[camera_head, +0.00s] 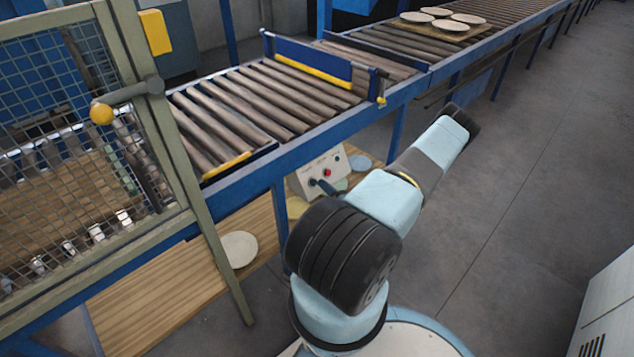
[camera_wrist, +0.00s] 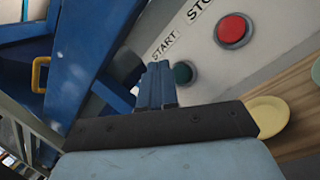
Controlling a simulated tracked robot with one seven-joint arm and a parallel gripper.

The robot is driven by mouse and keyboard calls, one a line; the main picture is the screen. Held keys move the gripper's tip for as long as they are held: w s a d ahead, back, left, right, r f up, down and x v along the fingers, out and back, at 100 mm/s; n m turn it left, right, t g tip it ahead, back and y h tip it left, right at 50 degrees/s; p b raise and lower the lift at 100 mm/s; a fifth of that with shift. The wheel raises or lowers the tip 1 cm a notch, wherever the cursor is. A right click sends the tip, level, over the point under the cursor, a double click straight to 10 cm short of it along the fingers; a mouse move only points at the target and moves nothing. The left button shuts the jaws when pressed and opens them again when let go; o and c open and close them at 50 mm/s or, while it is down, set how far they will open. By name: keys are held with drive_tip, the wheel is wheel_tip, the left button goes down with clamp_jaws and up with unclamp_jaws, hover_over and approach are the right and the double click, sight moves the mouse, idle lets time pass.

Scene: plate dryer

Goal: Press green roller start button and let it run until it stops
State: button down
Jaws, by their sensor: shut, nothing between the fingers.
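The green start button (camera_wrist: 184,73) sits on a pale control panel (camera_wrist: 200,45) under a START label. The red stop button (camera_wrist: 234,30) is up and to its right, by a STOP label. The control box (camera_head: 306,184) also shows in the head view below the roller conveyor, partly behind my arm. My gripper (camera_wrist: 160,66) is shut and empty, its blue fingers just left of the green button in the wrist view. I cannot tell whether the fingertips touch the panel.
The roller conveyor (camera_head: 250,102) runs above the box on a blue frame. Several plates (camera_head: 440,18) rest on a board on the far rollers. A mesh gate (camera_head: 70,140) stands at left. A pale plate (camera_head: 239,249) lies below the conveyor.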

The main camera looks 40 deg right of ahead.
drive_tip(key=shift+w+f, duration=0.3)
drive_tip(key=shift+w, duration=0.25)
